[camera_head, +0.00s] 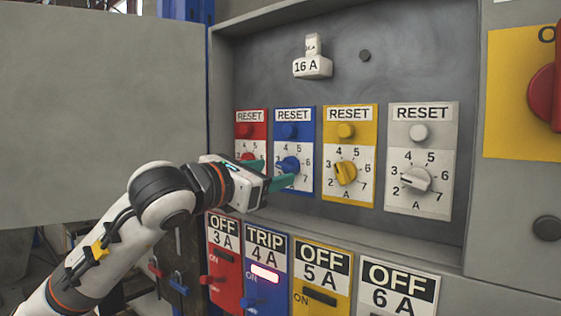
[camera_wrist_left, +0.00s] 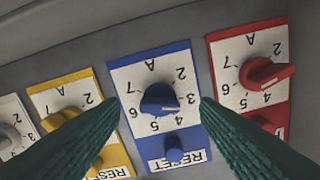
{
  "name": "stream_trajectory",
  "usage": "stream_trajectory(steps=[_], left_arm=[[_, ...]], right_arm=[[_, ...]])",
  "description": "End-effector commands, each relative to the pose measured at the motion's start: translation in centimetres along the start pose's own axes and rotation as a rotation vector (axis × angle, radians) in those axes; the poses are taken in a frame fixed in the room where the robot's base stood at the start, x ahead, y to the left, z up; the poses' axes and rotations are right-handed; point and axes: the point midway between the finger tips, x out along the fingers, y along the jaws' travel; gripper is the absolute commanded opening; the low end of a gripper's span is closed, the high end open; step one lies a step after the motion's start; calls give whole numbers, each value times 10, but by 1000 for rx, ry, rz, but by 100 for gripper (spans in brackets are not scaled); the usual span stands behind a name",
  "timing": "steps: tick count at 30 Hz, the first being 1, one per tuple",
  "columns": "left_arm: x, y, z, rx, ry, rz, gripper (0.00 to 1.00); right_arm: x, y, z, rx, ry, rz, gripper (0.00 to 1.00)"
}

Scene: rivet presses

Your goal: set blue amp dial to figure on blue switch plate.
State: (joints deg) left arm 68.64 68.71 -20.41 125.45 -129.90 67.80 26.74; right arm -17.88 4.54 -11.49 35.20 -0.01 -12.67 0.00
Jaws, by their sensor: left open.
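The blue amp dial (camera_head: 289,165) sits on a blue-edged plate with a RESET label and figures 2 to 7. My left gripper (camera_head: 270,174) is open at this dial. In the left wrist view its green fingers (camera_wrist_left: 160,106) stand one on each side of the knob, with gaps and no visible contact. The blue switch plate (camera_head: 266,246) below reads TRIP 4 A, with a lit pinkish-white strip. My right gripper is not in view.
Red (camera_wrist_left: 262,72), yellow (camera_head: 345,172) and white (camera_head: 416,179) dials flank the blue one. Red, yellow (camera_head: 322,257) and white (camera_head: 400,275) switch plates read OFF. An open cabinet door (camera_head: 100,110) stands left; a 16 A block (camera_head: 312,66) is above.

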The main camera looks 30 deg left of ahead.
Motion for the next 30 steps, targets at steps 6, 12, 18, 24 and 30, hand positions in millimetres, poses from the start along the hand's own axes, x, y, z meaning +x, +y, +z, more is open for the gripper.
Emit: stream_trajectory(steps=[6, 12, 18, 24, 30], left_arm=[[29, 0, -1, -2, -2, 1, 56], [36, 0, 1, 0, -1, 0, 56], [36, 0, 1, 0, -1, 0, 56], [36, 0, 1, 0, -1, 0, 24], [36, 0, 1, 3, 0, 0, 12]], right_arm=[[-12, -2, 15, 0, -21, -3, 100], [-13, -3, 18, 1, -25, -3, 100], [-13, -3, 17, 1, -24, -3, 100], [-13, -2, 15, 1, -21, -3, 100], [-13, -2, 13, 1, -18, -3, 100]])
